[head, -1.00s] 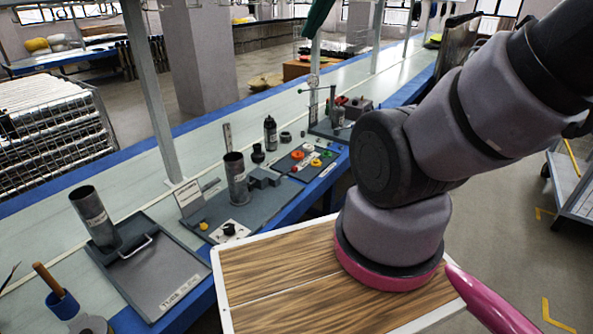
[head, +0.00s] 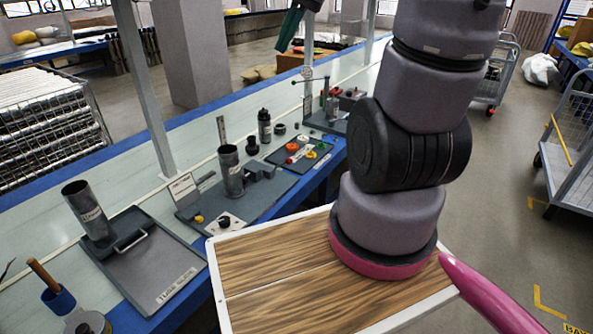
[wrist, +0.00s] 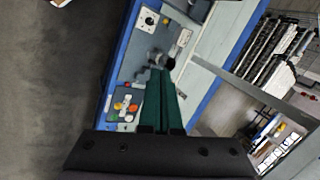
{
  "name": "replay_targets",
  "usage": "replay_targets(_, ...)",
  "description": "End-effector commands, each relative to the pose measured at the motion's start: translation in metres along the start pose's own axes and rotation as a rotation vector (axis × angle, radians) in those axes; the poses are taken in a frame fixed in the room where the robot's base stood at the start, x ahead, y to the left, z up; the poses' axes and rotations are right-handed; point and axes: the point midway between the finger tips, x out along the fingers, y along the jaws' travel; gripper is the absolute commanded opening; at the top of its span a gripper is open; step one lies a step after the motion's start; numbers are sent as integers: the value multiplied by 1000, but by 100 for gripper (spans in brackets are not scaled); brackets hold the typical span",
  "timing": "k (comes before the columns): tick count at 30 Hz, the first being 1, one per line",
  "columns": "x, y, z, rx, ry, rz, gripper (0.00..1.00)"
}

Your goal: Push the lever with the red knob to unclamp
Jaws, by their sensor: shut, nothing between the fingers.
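A small red part (head: 336,92), perhaps the red knob, shows on the grey fixture (head: 325,122) at the far right of the bench in the head view. It is too small to tell its lever or how that stands. My gripper (head: 283,48) has dark green fingers and hangs at the top of the head view, above the bench. In the wrist view my gripper (wrist: 158,72) is shut and empty, its fingers side by side. They hide part of the bench, and I cannot make out the lever there.
A dark board (head: 280,157) holds several coloured parts; it also shows in the wrist view (wrist: 114,100). A grey tube (head: 231,172) stands left of it, and another tube (head: 88,210) stands by a flat tray (head: 160,270). A thin upright post (head: 307,100) rises by the fixture.

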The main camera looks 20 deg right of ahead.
Motion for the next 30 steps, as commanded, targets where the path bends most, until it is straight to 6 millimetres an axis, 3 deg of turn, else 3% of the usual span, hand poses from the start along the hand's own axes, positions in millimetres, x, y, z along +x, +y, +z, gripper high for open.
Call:
replay_targets(8,56,5,-56,201,-183,-58,0)
replay_targets(17,120,24,-115,423,-355,-168,0)
replay_targets(30,224,84,-190,775,-558,-408,0)
